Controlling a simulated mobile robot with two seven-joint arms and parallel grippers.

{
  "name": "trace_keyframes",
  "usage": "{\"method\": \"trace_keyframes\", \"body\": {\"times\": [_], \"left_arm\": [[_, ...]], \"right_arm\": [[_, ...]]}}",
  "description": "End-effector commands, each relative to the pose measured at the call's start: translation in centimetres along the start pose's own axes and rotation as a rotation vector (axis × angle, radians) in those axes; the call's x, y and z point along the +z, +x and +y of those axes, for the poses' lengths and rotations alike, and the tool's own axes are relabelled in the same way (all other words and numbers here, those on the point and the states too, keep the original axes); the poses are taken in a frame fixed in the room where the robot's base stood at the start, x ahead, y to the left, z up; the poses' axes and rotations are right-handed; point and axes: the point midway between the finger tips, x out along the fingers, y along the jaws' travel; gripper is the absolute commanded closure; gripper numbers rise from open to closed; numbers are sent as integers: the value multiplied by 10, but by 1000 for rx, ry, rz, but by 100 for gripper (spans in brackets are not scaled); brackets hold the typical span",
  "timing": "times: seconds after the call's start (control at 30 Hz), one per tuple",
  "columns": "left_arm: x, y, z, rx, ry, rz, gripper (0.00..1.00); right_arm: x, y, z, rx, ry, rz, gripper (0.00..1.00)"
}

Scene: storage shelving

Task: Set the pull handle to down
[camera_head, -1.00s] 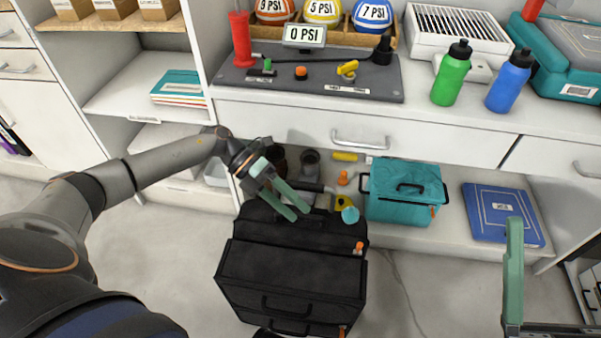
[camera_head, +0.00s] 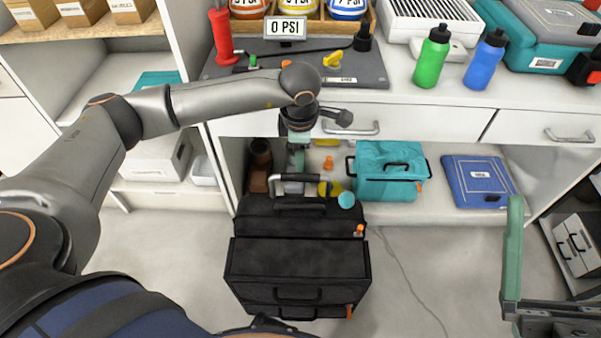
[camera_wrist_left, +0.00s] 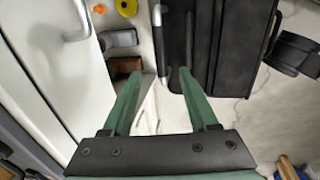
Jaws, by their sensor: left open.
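The black rolling tool case (camera_head: 298,262) stands on the floor in front of the shelving. Its pull handle (camera_head: 303,178), a silver bar with a black grip, shows at the back edge of the case, just above its top. In the left wrist view the case (camera_wrist_left: 225,45) is at the upper right, with a silver bar at its left edge that seems to be the handle (camera_wrist_left: 158,18). My left gripper (camera_head: 297,162) points down just behind the handle, seemingly apart from it. Its two green fingers (camera_wrist_left: 157,84) are open and empty. My right gripper (camera_head: 513,250) shows only one finger, at the right.
A teal cooler bag (camera_head: 388,172) and a blue binder (camera_head: 478,182) lie on the low shelf. The drawer front (camera_head: 400,122) and counter overhang the area behind the case. The floor (camera_head: 440,265) right of the case is clear apart from a thin cable.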

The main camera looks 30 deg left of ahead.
Motion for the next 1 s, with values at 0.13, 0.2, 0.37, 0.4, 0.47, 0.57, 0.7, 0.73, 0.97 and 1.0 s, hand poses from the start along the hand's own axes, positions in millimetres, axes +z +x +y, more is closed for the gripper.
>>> {"method": "trace_keyframes", "body": {"times": [0.13,0.2,0.37,0.4,0.47,0.57,0.7,0.73,0.97,1.0], "left_arm": [[-1,36,-2,-5,-1,3,41],[0,51,-2,-4,-2,1,41],[0,80,-2,-4,-3,1,41],[0,86,-2,-4,-2,1,41],[0,93,-2,-4,-2,0,41],[0,101,-1,-3,-1,-1,41],[0,105,-1,-2,-2,-1,41],[0,105,-1,-2,-2,-1,41],[0,105,-1,-3,-2,-1,44],[0,104,-1,-3,-2,-1,48]], "right_arm": [[1,-6,-5,-4,7,22,0],[4,-9,-6,-4,16,19,0],[11,-15,-10,-4,32,14,0],[12,-16,-11,-4,35,13,0],[13,-17,-12,-4,39,12,0],[15,-19,-13,-3,44,11,0],[15,-19,-13,-2,48,10,0],[15,-19,-13,-2,48,10,0],[15,-19,-13,-2,49,10,0],[15,-19,-13,-2,49,10,0]]}}
